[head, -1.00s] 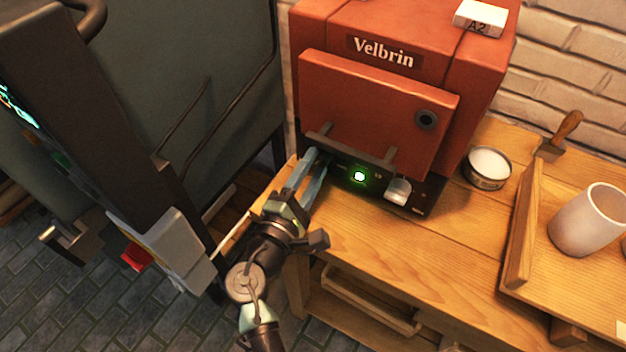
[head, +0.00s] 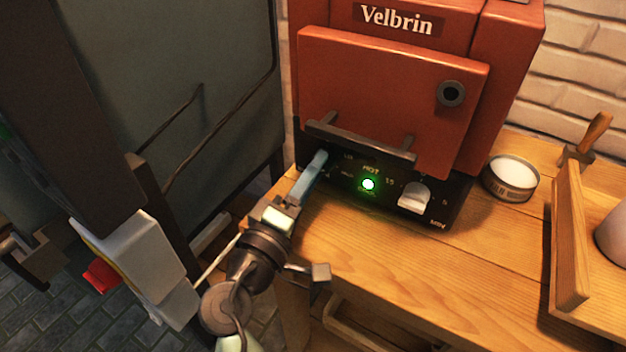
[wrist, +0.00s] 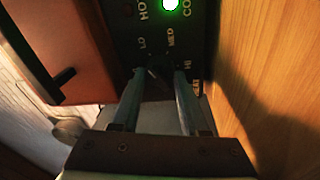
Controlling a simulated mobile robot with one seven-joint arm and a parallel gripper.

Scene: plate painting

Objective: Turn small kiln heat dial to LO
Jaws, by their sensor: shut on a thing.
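The small kiln (head: 395,95) is an orange-red box marked "Velbrin", with a black control panel (head: 340,185) below its door. In the wrist view the heat dial (wrist: 157,84) is a small dark knob between my fingertips, with LO, MED and HI printed around it. A small light mark shows near the dial's top, but I cannot tell clearly which label it points at. My gripper (head: 318,165) is at the panel's left end, its blue-grey fingers shut on the dial. It also shows in the wrist view (wrist: 157,82). In the head view the dial is hidden by the fingers.
A green light (head: 368,184) glows mid-panel, and a pale knob (head: 414,197) sits to its right. The door's handle bar (head: 360,141) overhangs the panel close above my fingers. A round tin (head: 511,180) stands right of the kiln. The wooden bench (head: 400,270) in front is clear.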

